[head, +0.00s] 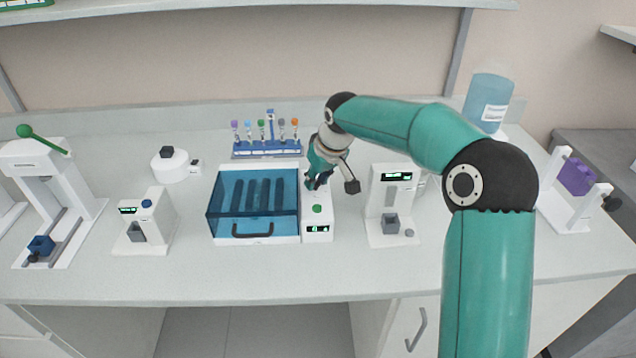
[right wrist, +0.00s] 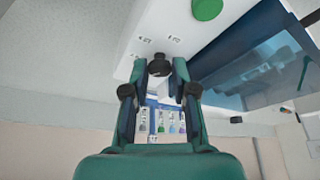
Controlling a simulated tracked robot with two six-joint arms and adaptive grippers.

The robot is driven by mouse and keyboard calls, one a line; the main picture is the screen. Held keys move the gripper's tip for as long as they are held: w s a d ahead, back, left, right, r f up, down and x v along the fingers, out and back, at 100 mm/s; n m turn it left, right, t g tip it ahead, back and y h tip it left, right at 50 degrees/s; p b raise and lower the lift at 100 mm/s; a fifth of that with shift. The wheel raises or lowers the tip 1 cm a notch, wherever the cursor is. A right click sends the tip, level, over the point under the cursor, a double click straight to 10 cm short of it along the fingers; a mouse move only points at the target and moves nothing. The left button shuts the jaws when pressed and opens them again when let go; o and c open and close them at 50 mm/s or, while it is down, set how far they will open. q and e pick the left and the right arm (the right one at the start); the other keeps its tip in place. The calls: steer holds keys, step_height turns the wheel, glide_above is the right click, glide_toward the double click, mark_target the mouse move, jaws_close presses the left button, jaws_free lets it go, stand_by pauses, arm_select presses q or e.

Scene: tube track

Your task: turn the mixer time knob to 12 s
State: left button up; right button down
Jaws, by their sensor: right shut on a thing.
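The mixer is a box with a blue see-through lid (head: 254,204) and a white control panel (head: 317,236) on its right side. The panel bears a green button (head: 317,208) and a small lit display (head: 318,229), whose digits are too small to read surely. My right gripper (head: 316,183) is at the panel's far end. In the right wrist view, my right gripper (right wrist: 160,72) is shut on a dark round knob (right wrist: 160,62) on the white panel, near small printed marks. The knob's pointer cannot be made out. My left gripper is not in view.
A rack of coloured tubes (head: 267,149) stands behind the mixer. A white device with a display (head: 394,205) stands close on the right, and another (head: 147,222) on the left. The bench front (head: 270,278) is clear.

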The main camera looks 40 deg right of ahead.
steer(key=m+h+b, duration=0.1)
steer(key=m, duration=0.1)
steer(key=m+h+b, duration=0.1)
steer(key=m, duration=0.2)
steer(key=shift+w+a+m, duration=0.15)
steer(key=shift+a+m, duration=0.05)
steer(key=shift+m, duration=0.1)
steer(key=m+g+h, duration=0.1)
steer(key=m, duration=0.2)
steer(key=shift+w+a+r+m+b, duration=0.1)
steer(key=shift+m+b, duration=0.2)
steer(key=m+g+h, duration=0.1)
steer(key=m, duration=0.1)
steer(key=shift+m, duration=0.4)
steer(key=shift+w+a+m+g+h+p, duration=0.15)
steer(key=shift+m+g+p, duration=0.4)
steer(key=shift+m, duration=0.6)
steer(key=shift+w+d+m+g+h+p, duration=0.15)
steer(key=shift+m+g+p, duration=0.2)
steer(key=shift+m+p, duration=0.6)
steer(key=shift+s+a+m, duration=0.1)
steer(key=shift+m, duration=0.2)
steer(key=c, duration=0.9)
jaws_free()
steer(key=shift+c, duration=0.2)
